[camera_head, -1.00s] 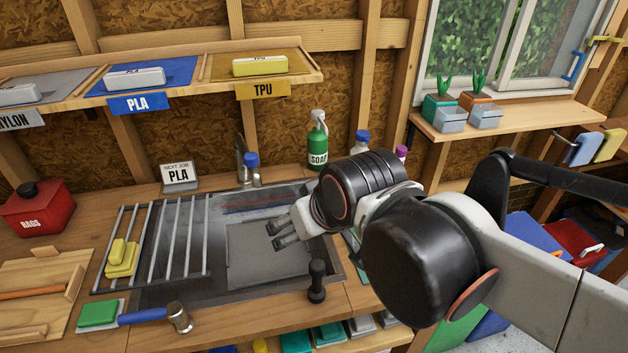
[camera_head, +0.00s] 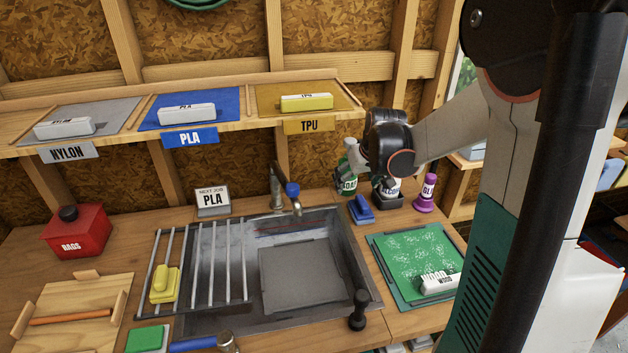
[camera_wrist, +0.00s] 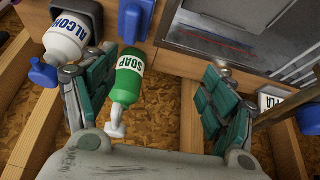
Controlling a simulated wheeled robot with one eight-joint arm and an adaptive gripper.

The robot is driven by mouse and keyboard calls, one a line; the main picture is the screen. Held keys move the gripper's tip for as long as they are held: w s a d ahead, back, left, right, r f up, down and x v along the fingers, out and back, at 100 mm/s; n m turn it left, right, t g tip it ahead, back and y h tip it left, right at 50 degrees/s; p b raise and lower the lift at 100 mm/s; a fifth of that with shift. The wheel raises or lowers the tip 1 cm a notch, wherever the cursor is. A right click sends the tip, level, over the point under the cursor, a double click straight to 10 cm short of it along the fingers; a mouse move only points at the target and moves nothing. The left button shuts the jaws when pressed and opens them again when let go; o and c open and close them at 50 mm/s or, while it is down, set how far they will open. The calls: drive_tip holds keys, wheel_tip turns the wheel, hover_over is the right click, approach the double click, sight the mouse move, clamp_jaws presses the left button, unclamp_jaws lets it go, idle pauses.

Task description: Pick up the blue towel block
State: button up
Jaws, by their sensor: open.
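The blue towel block (camera_head: 362,209) lies on the counter just right of the sink, in front of the soap bottle. It also shows in the wrist view as a blue block (camera_wrist: 135,20) at the top, beyond the fingertips. My gripper (camera_wrist: 155,85) is open, with its green-padded fingers spread wide on either side of the green soap bottle (camera_wrist: 130,76). In the head view my gripper is above and behind the block, by the bottles; its fingers are mostly hidden there. It is not touching the block.
The alcohol bottle (camera_wrist: 68,38) stands close to the left finger in the wrist view. A green mat (camera_head: 415,258) with a white-and-dark brush lies in front.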

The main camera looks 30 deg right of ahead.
approach(363, 203)
drive_tip(key=shift+m+g, duration=0.3)
drive_tip(key=shift+g, duration=0.1)
drive_tip(key=b+x, duration=0.2)
drive_tip(key=x, duration=0.5)
drive_tip(key=shift+w+d+r, duration=0.1)
drive_tip(key=shift+w, duration=0.1)
drive_tip(key=shift+b+x, duration=1.45)
drive_tip(key=shift+x, duration=1.45)
drive_tip(key=shift+w+r, duration=0.1)
drive_tip(key=shift+r, duration=0.05)
drive_tip(key=c, duration=1.2)
